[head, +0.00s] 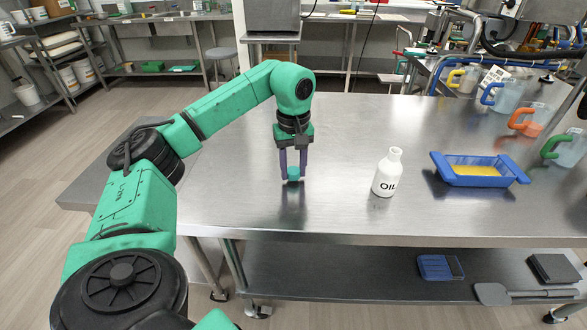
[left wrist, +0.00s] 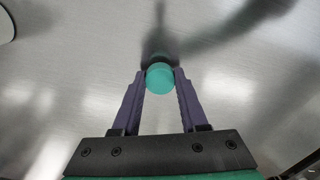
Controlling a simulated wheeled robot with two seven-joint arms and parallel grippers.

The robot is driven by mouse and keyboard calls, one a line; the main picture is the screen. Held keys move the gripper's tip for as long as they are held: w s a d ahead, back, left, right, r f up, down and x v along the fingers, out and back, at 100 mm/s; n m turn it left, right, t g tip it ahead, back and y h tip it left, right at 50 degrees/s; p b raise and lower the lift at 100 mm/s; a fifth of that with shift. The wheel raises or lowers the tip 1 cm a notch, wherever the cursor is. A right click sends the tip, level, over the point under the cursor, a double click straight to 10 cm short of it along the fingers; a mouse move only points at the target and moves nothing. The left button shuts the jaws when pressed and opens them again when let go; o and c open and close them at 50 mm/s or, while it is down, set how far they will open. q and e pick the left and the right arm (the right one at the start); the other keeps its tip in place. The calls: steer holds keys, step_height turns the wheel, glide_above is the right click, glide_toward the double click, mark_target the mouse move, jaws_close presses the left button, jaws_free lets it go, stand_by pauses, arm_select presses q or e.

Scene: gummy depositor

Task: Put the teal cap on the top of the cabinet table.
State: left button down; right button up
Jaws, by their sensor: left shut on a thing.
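The teal cap (head: 293,173) is between the fingertips of my left gripper (head: 293,176), which is shut on it. The gripper points down over the steel table top (head: 340,215), left of the white oil bottle. In the left wrist view the round teal cap (left wrist: 160,77) sits between the two purple fingertips (left wrist: 160,80). Its dark reflection shows on the steel. The cap is at or just above the surface; I cannot tell whether it touches. My right gripper is not in view.
A white bottle marked OIL (head: 387,174) stands open-necked right of the gripper. A blue tray (head: 480,181) with yellow contents is further right. Jugs with coloured handles (head: 527,119) line the right side. The lower shelf (head: 350,275) holds a blue item (head: 440,267). The table's left part is clear.

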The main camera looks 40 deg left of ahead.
mark_target(294, 171)
arm_select(q)
steer(key=shift+f, duration=0.25)
steer(key=shift+f, duration=0.35)
steer(key=shift+c, duration=2.2)
jaws_free()
step_height(294, 171, up, 7)
steer(key=shift+d+f, duration=0.1)
steer(key=shift+f, duration=0.05)
step_height(294, 171, up, 7)
steer(key=p, duration=0.4)
steer(key=shift+f, duration=0.2)
